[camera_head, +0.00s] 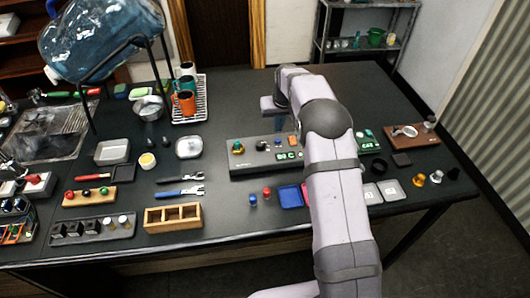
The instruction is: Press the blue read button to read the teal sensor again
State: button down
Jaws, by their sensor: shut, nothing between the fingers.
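A grey panel (250,163) lies on the dark bench, with a small green display (288,155) at its front. A teal-green part with an amber base (238,148) stands at its left, and it may be the teal sensor. My gripper (279,125) points down just behind the panel and is shut and empty. Its tips are small and partly unclear, and I cannot tell if they touch anything. My arm hides the panel's right part.
A blue tray (290,196) and loose blue (253,200) and red (267,192) pieces lie in front.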

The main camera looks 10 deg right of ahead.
jog(key=shift+r, duration=0.15)
notch_tip(320, 180, up, 6)
jog(key=p, duration=0.4)
dwell(1.2)
